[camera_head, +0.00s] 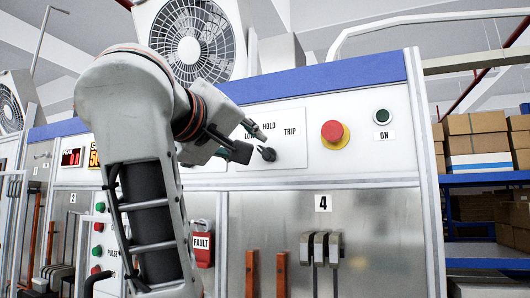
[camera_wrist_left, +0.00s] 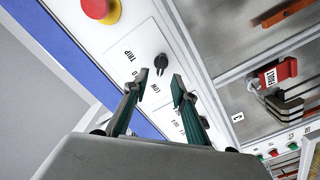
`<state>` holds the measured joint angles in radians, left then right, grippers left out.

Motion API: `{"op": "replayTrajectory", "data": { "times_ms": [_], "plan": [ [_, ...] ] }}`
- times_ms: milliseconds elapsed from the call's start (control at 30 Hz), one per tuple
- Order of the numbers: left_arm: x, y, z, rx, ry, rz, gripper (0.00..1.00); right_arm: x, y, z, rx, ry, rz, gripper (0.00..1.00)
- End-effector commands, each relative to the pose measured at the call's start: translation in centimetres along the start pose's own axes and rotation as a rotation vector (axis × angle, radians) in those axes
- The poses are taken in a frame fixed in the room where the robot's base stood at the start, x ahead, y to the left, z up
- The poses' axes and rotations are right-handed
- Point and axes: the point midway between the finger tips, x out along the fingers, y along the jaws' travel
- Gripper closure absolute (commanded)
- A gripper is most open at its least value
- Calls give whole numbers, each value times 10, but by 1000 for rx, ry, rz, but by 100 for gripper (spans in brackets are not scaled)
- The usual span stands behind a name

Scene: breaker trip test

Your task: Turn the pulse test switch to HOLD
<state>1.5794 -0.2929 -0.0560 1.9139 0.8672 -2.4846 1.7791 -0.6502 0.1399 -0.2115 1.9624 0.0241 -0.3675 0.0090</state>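The pulse test switch (camera_head: 267,154) is a black rotary knob on the white upper panel, with LOW, HOLD and TRIP printed around it. In the head view its pointer appears tilted up-left, toward LOW. The knob also shows in the left wrist view (camera_wrist_left: 160,62), just beyond the fingertips. My left gripper (camera_head: 246,142) is open, its two fingers apart at the left side of the knob. In the left wrist view the fingers (camera_wrist_left: 157,90) have a gap between them with nothing in it. They seem not to touch the knob. My right gripper is not in view.
A red emergency button (camera_head: 334,133) on a yellow base and a dark ON button (camera_head: 382,117) sit right of the switch. A red FAULT part (camera_head: 203,246) and levers (camera_head: 321,247) are below. My left arm hides part of the panel. Shelves with boxes (camera_head: 478,138) stand right.

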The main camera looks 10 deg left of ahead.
Motion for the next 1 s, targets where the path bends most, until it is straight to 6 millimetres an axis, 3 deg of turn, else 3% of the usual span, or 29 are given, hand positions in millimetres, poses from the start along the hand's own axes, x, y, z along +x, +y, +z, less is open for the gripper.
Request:
{"op": "replayTrajectory", "data": {
  "times_ms": [400, 600, 867, 1000],
  "plan": [
    [56, -1, -1, 0, -1, -5, 74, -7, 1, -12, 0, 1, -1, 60],
    [67, -2, 0, 0, -1, -3, 74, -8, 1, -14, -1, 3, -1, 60],
    [68, -2, 0, 0, -1, -2, 74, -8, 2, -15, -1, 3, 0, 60],
    [68, -2, 0, 0, -1, -2, 100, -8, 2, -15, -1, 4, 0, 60]
  ]
}}
